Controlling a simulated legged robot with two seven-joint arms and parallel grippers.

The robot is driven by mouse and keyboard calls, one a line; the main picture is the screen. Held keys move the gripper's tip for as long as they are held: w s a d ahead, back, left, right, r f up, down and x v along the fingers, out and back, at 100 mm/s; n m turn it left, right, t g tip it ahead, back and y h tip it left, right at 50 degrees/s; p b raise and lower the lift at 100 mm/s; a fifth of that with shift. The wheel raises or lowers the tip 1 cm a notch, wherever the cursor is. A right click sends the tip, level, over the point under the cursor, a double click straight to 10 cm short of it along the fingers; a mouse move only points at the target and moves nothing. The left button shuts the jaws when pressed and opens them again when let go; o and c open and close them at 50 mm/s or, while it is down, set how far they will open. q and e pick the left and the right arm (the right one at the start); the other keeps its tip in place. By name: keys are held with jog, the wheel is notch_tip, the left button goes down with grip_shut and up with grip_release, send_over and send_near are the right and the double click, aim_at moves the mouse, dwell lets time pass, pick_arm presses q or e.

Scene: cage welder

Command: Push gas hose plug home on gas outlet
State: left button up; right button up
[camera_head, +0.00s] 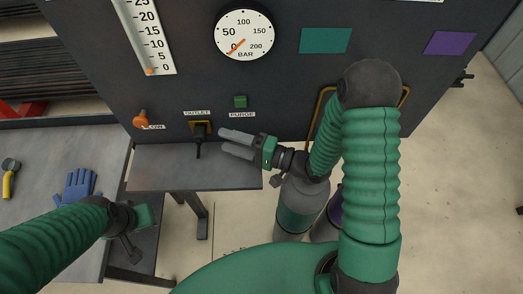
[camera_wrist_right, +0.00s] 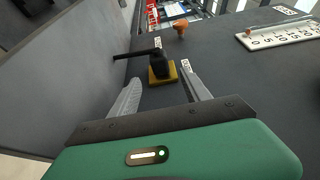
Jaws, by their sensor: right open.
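The gas outlet (camera_head: 209,130) is a yellow square plate on the dark panel, under the OUTLET label. A black plug with a thin stem or hose end (camera_head: 198,148) sits at it; the plug (camera_wrist_right: 158,62) and yellow plate (camera_wrist_right: 172,77) also show in the right wrist view. I cannot tell how far in the plug sits. My right gripper (camera_head: 222,142) is open, just right of the plug, its fingers pointing at it. In the right wrist view its fingertips (camera_wrist_right: 163,84) lie either side of the plate, apart from the plug. My left gripper (camera_head: 136,228) is low at left, its fingers unclear.
An orange flow knob (camera_head: 140,118) and a green purge button (camera_head: 240,101) flank the outlet. A pressure dial (camera_head: 245,35) is above. A grey shelf (camera_head: 165,178) juts out below. Gas cylinders (camera_head: 300,210) stand at right. Blue gloves (camera_head: 77,188) lie on the left bench.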

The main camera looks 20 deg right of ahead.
jog(key=v, duration=0.9)
jog(key=shift+s+d+b, duration=0.2)
jog(key=shift+d+b, duration=0.15)
jog(key=shift+b, duration=0.1)
